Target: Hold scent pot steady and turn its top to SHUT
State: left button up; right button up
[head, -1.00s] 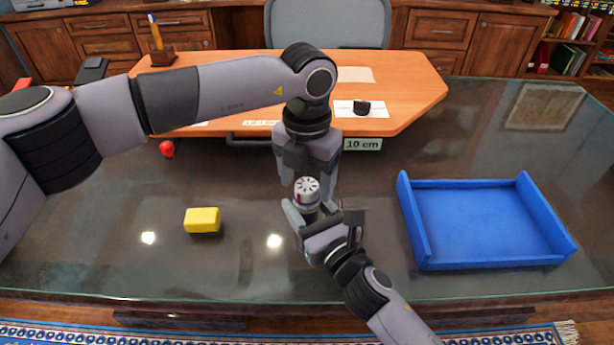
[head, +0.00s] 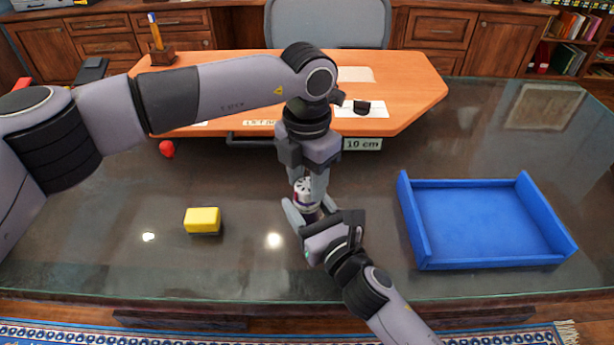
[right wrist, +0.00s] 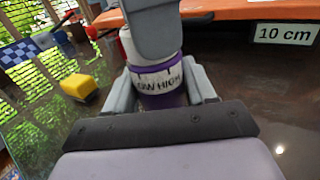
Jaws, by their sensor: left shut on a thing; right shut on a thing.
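The scent pot (head: 302,188) stands upright on the dark glass desk top, with a white slotted top and a purple body. In the right wrist view the pot (right wrist: 160,84) shows a white band reading "OW HIGH"; the rest of the lettering and any pointer are hidden. My left gripper (head: 310,190) comes down from above and is shut on the pot's top, one finger covering much of it. My right gripper (head: 312,212) is shut around the pot's lower body from the front right, and its fingers (right wrist: 165,90) flank the purple body.
A blue tray (head: 408,235) lies at right. A yellow block (head: 202,220) on a dark base and a red object (head: 167,149) are at left. Behind is an orange wooden board (head: 410,85) with a "10 cm" label (head: 362,144). The front desk area is free.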

aim_at(307, 184)
pick_arm(q)
jog(key=o, duration=1.1)
jog(key=shift+c, duration=0.2)
jog(key=shift+r, duration=0.1)
notch_tip(307, 184, up, 12)
pick_arm(e)
jog(key=o, duration=1.3)
